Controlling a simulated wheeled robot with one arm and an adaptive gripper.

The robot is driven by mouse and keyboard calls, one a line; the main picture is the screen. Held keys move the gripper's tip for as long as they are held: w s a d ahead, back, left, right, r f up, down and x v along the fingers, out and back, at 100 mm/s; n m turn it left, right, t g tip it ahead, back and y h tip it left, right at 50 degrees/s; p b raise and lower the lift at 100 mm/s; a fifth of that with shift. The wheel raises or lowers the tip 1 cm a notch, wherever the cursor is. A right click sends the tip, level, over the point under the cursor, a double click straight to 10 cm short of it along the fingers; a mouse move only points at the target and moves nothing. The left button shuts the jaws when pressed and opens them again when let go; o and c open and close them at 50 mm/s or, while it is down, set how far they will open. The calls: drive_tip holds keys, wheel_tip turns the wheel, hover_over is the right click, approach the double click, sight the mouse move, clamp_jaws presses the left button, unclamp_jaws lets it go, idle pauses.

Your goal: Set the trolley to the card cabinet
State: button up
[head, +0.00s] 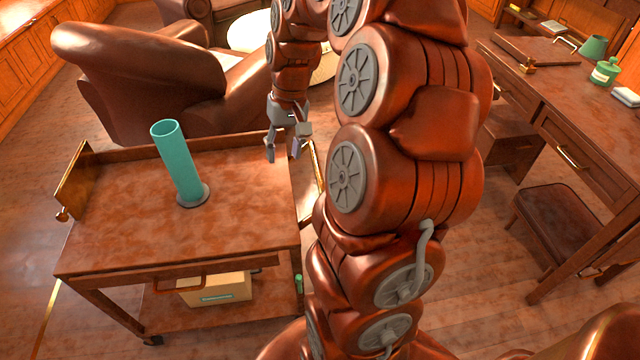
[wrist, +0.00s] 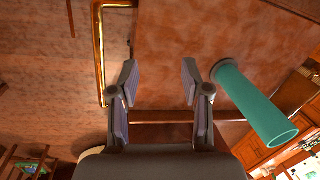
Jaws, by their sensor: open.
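The trolley (head: 235,225) is a brown wooden cart with a lower shelf, a raised back edge and castors. It stands at the left of the head view; its top also fills the middle of the wrist view (wrist: 185,35). A brass handle (head: 314,168) runs along its right side, partly hidden by my arm; in the wrist view the handle (wrist: 98,50) lies left of my fingers. My gripper (head: 283,153) is open and empty near the trolley's back right corner, its fingers (wrist: 159,75) apart from the handle. I cannot identify the card cabinet.
A teal tube (head: 178,165) stands upright on the trolley; a cream box (head: 217,289) sits on its lower shelf. A leather armchair (head: 150,75) is close behind. A desk (head: 560,90) and stool (head: 562,220) stand right. Floor between my arm and the desk is clear.

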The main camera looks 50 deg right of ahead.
sight(320, 172)
drive_tip(key=d+f+m+b, duration=0.35)
drive_tip(key=d+f, duration=0.55)
drive_tip(key=d, duration=0.5)
drive_tip(key=shift+n+t, duration=0.35)
drive_tip(key=shift+t, duration=0.15)
drive_tip(key=shift+b+x, duration=0.6)
drive_tip(key=shift+x, duration=3.25)
drive_tip(key=shift+w+a, duration=0.1)
drive_tip(key=shift+c, duration=0.3)
clamp_jaws()
